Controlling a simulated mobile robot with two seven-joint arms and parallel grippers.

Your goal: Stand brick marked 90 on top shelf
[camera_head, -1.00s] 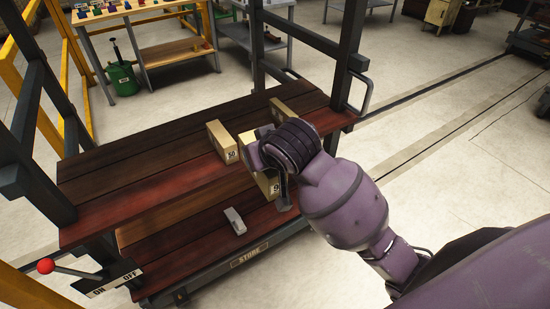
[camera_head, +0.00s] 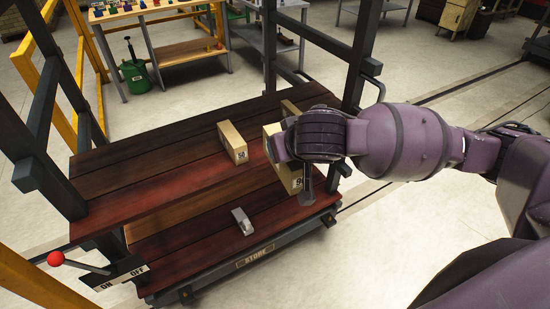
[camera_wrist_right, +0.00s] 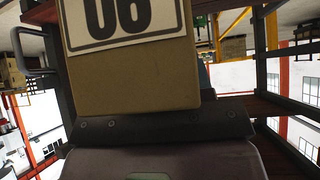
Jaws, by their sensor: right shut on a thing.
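The brick marked 90 (camera_head: 290,180) is tan with a white number label. My right gripper (camera_head: 288,164) is shut on it and partly hides it in the head view. The brick is at the front right edge of the top shelf (camera_head: 150,190); I cannot tell whether it touches the boards. In the right wrist view the brick (camera_wrist_right: 130,75) fills the upper middle, its number upside down, with the gripper (camera_wrist_right: 150,125) across its end. My left gripper is not in view.
A tan brick with a partly legible number (camera_head: 233,143) lies left of my gripper on the top shelf. A grey metal piece (camera_head: 242,221) is on the lower shelf. Dark posts (camera_head: 362,55) flank the rack. The top shelf's left part is clear.

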